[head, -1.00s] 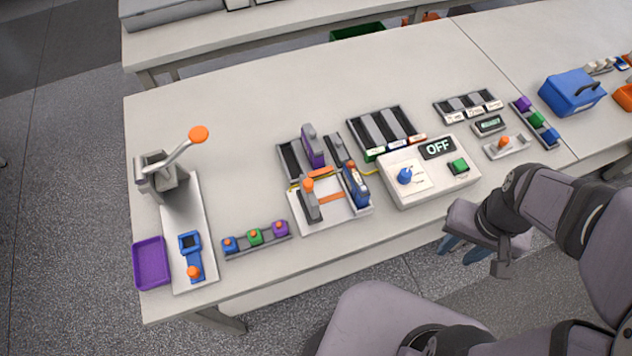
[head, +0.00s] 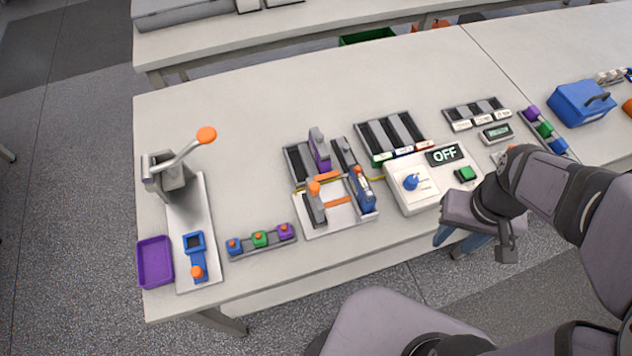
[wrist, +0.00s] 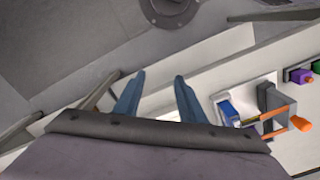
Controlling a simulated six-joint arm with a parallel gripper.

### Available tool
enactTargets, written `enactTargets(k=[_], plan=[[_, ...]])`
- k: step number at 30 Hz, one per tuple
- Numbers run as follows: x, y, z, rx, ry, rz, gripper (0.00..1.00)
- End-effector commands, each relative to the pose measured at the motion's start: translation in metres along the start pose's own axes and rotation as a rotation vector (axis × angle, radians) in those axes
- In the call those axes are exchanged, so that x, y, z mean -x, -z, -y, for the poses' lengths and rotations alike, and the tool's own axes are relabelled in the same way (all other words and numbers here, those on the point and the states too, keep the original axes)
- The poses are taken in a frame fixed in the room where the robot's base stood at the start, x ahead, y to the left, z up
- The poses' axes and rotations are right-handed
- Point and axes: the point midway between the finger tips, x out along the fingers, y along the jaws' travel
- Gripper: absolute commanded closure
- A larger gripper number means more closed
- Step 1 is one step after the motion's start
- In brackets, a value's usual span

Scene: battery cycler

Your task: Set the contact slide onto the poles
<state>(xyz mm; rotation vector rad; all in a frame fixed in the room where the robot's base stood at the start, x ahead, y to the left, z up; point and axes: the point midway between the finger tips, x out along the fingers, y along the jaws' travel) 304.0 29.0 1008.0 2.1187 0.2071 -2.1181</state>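A white fixture (head: 338,221) stands near the table's front edge. At its left is a grey upright piece with an orange knob (head: 315,205), which looks like the contact slide. Orange strips run from it towards a blue upright block (head: 363,192) at the right, with a gap between them. I cannot make out the poles. The wrist view shows the orange knob (wrist: 301,123) and blue block (wrist: 229,108) at right. My gripper (head: 460,241) has blue fingers, spread and empty, by the front edge below the OFF box. They also show apart in the wrist view (wrist: 158,97).
The white OFF box (head: 408,194) with a blue knob and green button stands right of the fixture. Behind are dark slotted racks (head: 390,134). A lever press (head: 170,176), purple tray (head: 155,261) and button strip (head: 261,239) are left. The table's back left is clear.

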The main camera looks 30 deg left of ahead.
Motion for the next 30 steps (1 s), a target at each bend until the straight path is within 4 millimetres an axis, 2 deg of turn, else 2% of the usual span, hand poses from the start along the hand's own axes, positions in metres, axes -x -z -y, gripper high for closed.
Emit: enactTargets(k=[1, 5, 9, 15, 18, 21, 24, 30], plan=[[0.005, 0.014, 0.015, 0.091, 0.0, -0.003, 0.63], [0.022, 0.044, 0.063, 0.363, 0.0, -0.004, 0.63], [0.043, 0.066, 0.132, 0.686, 0.0, -0.003, 0.63], [0.068, 0.064, 0.226, 1.084, 0.0, -0.002, 0.63], [0.076, 0.056, 0.259, 1.224, 0.0, -0.001, 0.63], [0.082, 0.049, 0.281, 1.316, 0.0, 0.0, 0.63], [0.085, 0.044, 0.292, 1.365, 0.0, -0.001, 0.63], [0.085, 0.043, 0.295, 1.38, 0.0, 0.0, 0.63]])
